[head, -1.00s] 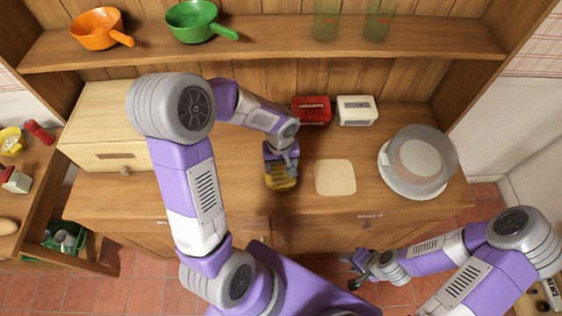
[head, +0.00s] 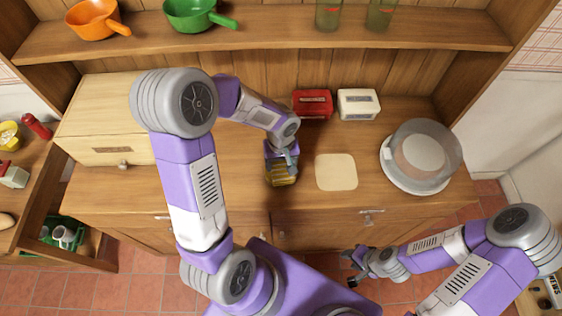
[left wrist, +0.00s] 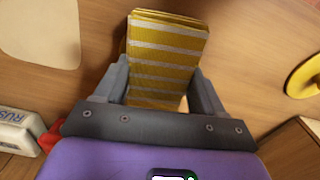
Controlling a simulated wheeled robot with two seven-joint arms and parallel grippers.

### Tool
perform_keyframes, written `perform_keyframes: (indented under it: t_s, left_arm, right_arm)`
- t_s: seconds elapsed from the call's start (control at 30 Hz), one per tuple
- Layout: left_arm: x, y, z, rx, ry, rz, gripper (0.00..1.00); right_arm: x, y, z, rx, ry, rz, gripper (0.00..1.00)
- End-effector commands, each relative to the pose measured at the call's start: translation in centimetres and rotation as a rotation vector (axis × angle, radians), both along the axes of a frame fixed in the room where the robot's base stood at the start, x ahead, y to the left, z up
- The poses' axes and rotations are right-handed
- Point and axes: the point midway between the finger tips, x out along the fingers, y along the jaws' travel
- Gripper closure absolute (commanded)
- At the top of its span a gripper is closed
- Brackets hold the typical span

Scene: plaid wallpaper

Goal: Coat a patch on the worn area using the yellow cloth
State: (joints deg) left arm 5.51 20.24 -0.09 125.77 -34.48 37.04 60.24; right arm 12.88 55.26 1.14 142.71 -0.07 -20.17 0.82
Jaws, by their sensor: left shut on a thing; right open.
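The yellow cloth (head: 281,176) is folded, with pale stripes. My left gripper (head: 281,160) is shut on it at the counter, just left of the worn area. In the left wrist view the cloth (left wrist: 165,55) sits between the two fingers and hides the wood under it. I cannot tell whether it touches the counter. The worn area (head: 336,172) is a pale, rounded square patch on the wood; it also shows at the upper left in the left wrist view (left wrist: 42,28). My right gripper (head: 357,267) is open and empty, low in front of the counter.
A red box (head: 312,103) and a white box (head: 358,104) stand behind the patch. A clear-domed dish (head: 420,157) is to the right. A wooden drawer box (head: 105,120) is to the left. The shelf above holds an orange pan (head: 94,20), a green pan (head: 192,14) and two glasses.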

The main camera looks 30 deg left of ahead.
Motion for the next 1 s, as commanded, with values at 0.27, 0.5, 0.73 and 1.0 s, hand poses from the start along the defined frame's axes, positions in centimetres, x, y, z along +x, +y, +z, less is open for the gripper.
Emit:
perform_keyframes:
  t_s: [0.27, 0.5, 0.73, 1.0]
  left_arm:
    - [0.0, 0.0, -0.3, 0.0, 0.0, 0.0, 0.55]
    - [0.0, 0.0, -0.6, 0.0, 0.0, 0.0, 0.55]
    - [0.0, 0.0, -0.9, 0.0, 0.0, 0.0, 0.55]
    - [0.0, 0.0, -1.0, 0.0, 0.0, 0.0, 0.55]
  right_arm:
    - [0.0, 0.0, -0.3, 0.0, 0.0, 0.0, 0.57]
    - [0.0, 0.0, -0.6, 0.0, 0.0, 0.0, 0.57]
    - [0.0, 0.0, -0.9, 0.0, 0.0, 0.0, 0.57]
    - [0.0, 0.0, -1.1, 0.0, 0.0, 0.0, 0.57]
